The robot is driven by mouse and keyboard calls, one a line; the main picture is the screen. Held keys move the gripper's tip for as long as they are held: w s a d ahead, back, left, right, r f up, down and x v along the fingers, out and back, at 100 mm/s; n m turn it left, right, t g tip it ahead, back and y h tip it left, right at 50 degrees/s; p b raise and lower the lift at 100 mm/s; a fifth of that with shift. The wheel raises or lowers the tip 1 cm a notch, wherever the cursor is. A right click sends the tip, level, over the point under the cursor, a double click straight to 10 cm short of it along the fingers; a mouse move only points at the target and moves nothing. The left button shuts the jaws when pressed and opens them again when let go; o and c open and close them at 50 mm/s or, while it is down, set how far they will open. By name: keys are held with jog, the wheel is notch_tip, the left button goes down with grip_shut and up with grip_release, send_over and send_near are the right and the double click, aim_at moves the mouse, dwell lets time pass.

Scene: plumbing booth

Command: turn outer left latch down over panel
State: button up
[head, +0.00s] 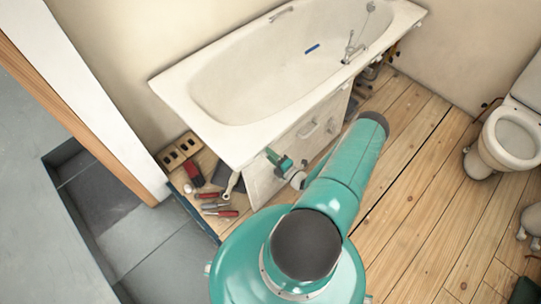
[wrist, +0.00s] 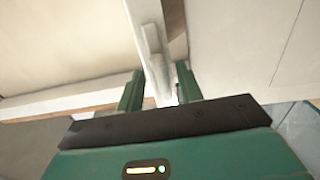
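The white bath panel (head: 262,186) closes the left part of the tub's front. My gripper (head: 271,154) is at the panel's upper left, just under the tub rim, and hides most of what is there. In the wrist view a pale bar (wrist: 150,48), apparently the outer left latch, runs between the two green fingers of my gripper (wrist: 160,88). The fingers stand apart on either side of it, and a gap shows beside the right finger. I cannot tell whether either finger touches the bar. The latch cannot be made out in the head view.
The bathtub (head: 230,136) overhangs the panel. Red-handled tools (head: 217,205) and a wooden block with holes (head: 180,152) lie at the left. The plank floor (head: 420,190) is clear towards the toilet (head: 512,135).

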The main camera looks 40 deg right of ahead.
jog(key=shift+w, duration=0.1)
grip_shut()
jog(key=shift+n, duration=8.1)
